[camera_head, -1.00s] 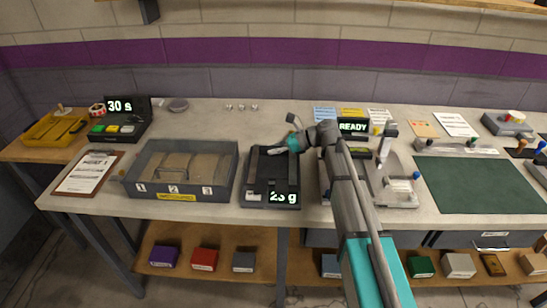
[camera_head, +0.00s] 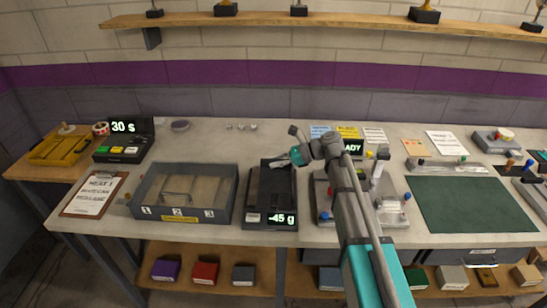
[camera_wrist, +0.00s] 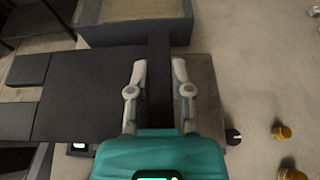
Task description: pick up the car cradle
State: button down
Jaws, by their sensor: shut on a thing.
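My gripper (camera_head: 280,163) is over the back part of the black scale (camera_head: 271,206), whose green display reads -45 g. In the wrist view, the two grey fingers of my gripper (camera_wrist: 159,75) are shut on a dark narrow bar, which I take to be the car cradle (camera_wrist: 160,85). The bar runs lengthwise between the fingers and its far end reaches the tray wall. The dark scale plate lies to the left of the fingers. In the head view the cradle is too small and dark to tell from the scale, and I cannot tell its height above it.
A grey tray (camera_head: 233,206) with numbered sections stands left of the scale. A grey fixture (camera_head: 323,203) with knobs stands close on the right, partly behind my arm. A green mat (camera_head: 470,210) lies farther right. The bench behind the tray and scale is mostly clear.

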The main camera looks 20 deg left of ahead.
notch_tip(320, 180, up, 5)
jog(key=p, duration=0.5)
send_over(287, 183)
jog(key=shift+s+r, duration=0.1)
jog(key=shift+r, duration=0.1)
jog(key=shift+s+d+r, duration=0.2)
jog(key=shift+s+d, duration=0.25)
jog(key=shift+s, duration=0.05)
jog(key=shift+d, duration=0.1)
